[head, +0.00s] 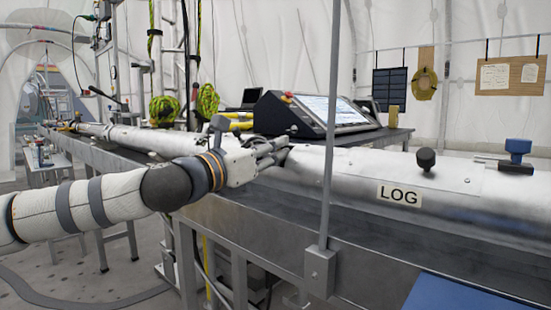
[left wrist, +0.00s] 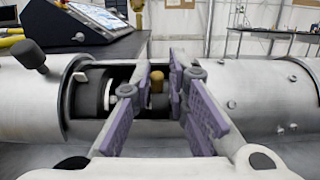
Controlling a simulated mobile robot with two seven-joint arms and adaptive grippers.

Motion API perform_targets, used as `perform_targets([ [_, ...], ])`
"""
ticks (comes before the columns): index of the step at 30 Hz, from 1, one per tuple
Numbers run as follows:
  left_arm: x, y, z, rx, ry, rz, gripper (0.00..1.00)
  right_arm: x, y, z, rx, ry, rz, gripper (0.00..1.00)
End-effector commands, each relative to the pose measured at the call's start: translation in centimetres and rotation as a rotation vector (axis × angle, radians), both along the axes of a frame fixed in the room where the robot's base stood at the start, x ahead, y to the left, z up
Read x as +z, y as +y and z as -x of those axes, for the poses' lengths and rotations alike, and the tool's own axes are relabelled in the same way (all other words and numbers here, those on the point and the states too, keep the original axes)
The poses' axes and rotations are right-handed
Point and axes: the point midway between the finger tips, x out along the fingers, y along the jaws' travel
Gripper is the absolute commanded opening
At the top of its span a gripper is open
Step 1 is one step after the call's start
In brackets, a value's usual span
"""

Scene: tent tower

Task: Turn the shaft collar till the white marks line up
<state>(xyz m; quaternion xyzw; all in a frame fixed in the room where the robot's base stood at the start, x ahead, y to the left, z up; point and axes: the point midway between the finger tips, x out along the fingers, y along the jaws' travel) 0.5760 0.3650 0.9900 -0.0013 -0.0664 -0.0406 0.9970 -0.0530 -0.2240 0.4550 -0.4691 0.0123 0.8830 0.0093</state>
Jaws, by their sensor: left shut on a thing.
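My left gripper (head: 276,150) reaches over the opening of the long metal tube (head: 350,175) in the head view. In the left wrist view its purple-padded fingers (left wrist: 170,90) stand in the opening, on either side of a dark collar (left wrist: 172,102) with a brass knob (left wrist: 157,79) on top. It is shut on that collar, which the fingers largely hide. A dark cylinder (left wrist: 92,95) lies left of the fingers in the opening, with a pale band (left wrist: 111,95) near its end. I cannot tell whether the white marks line up. My right gripper is not in view.
A tilted control console (head: 315,112) stands behind the tube. A thin vertical post (head: 331,130) rises in front of it. A black knob (head: 426,158) and a blue-handled valve (head: 517,152) stick up on the right.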

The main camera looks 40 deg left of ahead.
Motion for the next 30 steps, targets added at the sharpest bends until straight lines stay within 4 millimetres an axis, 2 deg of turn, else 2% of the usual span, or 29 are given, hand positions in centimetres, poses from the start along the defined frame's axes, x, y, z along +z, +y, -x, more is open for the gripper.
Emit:
perform_targets([
  [1, 0.0, 0.6, -0.1, 0.017, -0.001, 0.002, 0.00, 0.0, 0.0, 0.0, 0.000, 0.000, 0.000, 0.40],
  [8, 0.0, 0.6, -0.1, 0.017, -0.001, 0.002, 0.00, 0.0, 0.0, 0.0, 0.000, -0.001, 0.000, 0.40],
  [9, 0.0, 0.6, -0.1, 0.017, -0.001, 0.003, 0.19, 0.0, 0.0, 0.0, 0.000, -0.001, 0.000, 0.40],
  [11, 0.0, 0.6, -0.1, 0.016, 0.000, 0.003, 0.30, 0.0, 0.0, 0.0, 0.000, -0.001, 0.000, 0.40],
  [20, -0.1, 0.3, 0.3, 0.008, 0.001, 0.004, 0.30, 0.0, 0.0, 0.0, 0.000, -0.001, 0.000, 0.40],
  [23, -0.2, 0.5, 1.9, 0.008, 0.000, 0.007, 0.30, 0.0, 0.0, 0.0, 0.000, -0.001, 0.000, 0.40],
  [30, -1.1, 1.2, 8.4, 0.012, -0.001, 0.009, 0.30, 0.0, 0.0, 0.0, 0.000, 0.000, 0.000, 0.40],
])
